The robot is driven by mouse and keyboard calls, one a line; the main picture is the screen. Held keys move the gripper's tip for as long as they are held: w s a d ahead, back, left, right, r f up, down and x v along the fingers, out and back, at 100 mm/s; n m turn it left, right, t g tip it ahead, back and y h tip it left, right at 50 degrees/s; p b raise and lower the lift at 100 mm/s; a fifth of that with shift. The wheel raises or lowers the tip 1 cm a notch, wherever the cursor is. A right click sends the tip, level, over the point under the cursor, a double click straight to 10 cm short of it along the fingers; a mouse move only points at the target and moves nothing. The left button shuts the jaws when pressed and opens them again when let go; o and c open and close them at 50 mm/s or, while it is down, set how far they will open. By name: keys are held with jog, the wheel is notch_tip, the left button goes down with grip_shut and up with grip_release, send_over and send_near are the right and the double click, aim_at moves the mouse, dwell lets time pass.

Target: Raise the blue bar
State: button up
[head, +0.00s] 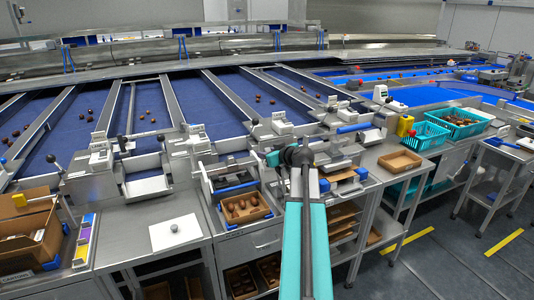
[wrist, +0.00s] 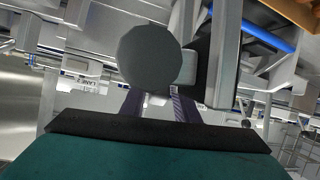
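A blue bar (head: 352,128) lies nearly level across the white and grey machine, right of my gripper in the head view. A slanting blue bar (wrist: 268,37) shows at the upper right of the wrist view; I cannot tell if it is the same one. My gripper (head: 270,158) is small in the head view, at the end of my teal arm, over the middle sorting station. In the wrist view, two dark ribbed fingers (wrist: 159,104) stand apart with nothing seen held between them. A grey round knob (wrist: 150,60) hides their tips.
Teal baskets (head: 425,145) stand further right. Levers with ball knobs and white boxes line the front of the blue lanes.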

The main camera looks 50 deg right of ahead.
grip_shut()
